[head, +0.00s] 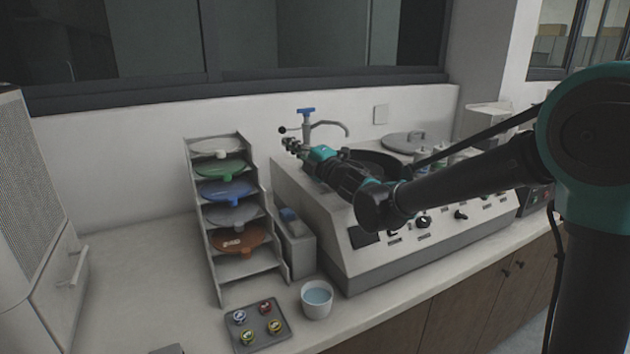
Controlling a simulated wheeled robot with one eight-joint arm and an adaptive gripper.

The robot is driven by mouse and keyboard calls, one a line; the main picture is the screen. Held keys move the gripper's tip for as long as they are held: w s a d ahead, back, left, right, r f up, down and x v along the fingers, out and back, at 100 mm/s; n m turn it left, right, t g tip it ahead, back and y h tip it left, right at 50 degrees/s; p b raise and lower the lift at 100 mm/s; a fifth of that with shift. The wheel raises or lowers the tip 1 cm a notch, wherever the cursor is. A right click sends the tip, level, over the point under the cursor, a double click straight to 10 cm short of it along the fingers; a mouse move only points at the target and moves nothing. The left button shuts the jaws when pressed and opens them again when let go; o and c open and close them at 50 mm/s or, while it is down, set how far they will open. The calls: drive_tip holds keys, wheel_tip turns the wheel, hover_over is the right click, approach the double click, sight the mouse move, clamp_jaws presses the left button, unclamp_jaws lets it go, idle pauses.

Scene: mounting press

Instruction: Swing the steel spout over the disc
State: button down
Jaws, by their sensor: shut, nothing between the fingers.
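The steel spout (332,124) rises from a post with a blue tap handle (306,110) at the back left of the grey machine. Its curved end points to the right in the head view. A black round rim (379,158) on the machine's top shows behind my arm, which hides most of the bowl and any disc in it. My gripper (289,144) is shut and empty, at the machine's back left, just below the spout's post in the picture. I cannot tell whether it touches the post.
A rack (216,262) of coloured discs stands left of the machine. A white cup (317,300) of liquid and a grey tray (258,325) with several small round pieces are in front. A round lid (405,141) lies at the back right.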

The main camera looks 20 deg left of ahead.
drive_tip(key=s+d+f, duration=0.3)
drive_tip(key=s+d, duration=1)
drive_tip(key=shift+s+d+f, duration=0.15)
drive_tip(key=shift+s+f, duration=0.05)
drive_tip(key=shift+f, duration=0.15)
